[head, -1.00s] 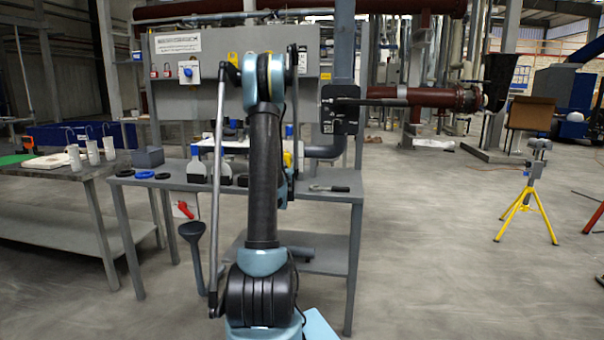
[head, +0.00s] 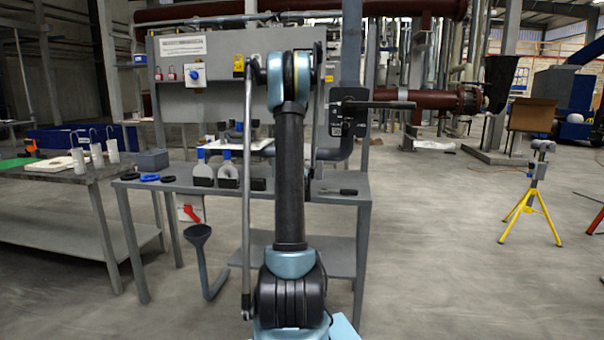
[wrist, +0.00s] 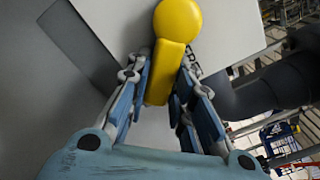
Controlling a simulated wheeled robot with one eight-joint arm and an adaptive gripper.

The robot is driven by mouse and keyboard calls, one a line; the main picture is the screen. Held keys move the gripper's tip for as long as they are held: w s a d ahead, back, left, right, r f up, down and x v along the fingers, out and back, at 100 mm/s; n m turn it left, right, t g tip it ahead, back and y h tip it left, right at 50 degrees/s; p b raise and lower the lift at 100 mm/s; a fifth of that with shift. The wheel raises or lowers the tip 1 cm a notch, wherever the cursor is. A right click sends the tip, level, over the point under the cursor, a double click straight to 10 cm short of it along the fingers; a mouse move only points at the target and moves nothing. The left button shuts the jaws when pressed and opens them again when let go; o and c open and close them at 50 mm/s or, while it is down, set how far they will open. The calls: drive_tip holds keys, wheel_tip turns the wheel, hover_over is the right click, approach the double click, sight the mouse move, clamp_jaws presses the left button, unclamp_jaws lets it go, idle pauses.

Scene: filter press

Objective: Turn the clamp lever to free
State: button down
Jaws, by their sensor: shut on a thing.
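A yellow lever (wrist: 172,55) with a round head shows in the wrist view, in front of a pale plate. I take it to be the clamp lever; no readable mark confirms this. My gripper (wrist: 167,80) has its blue fingers on either side of the lever's straight shank, closed on it. The round head stands out beyond the fingertips. In the head view the gripper and this lever are hidden behind my upright arm.
The grey bench (head: 340,182) holds blue-topped tools (head: 228,170) and blue rings (head: 150,177). A red-handled switch (head: 190,212) hangs below its front edge. A black box (head: 350,115) with a long bar stands right of my arm.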

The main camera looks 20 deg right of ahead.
drive_tip(key=shift+w+a, duration=0.15)
drive_tip(key=shift+w, duration=0.1)
drive_tip(key=c, duration=1.4)
unclamp_jaws()
drive_tip(key=shift+s, duration=0.1)
drive_tip(key=shift+s, duration=0.2)
drive_tip(key=v, duration=1.1)
drive_tip(key=shift+s+a+f, duration=0.15)
drive_tip(key=shift+s+a, duration=0.05)
drive_tip(key=shift+a, duration=0.05)
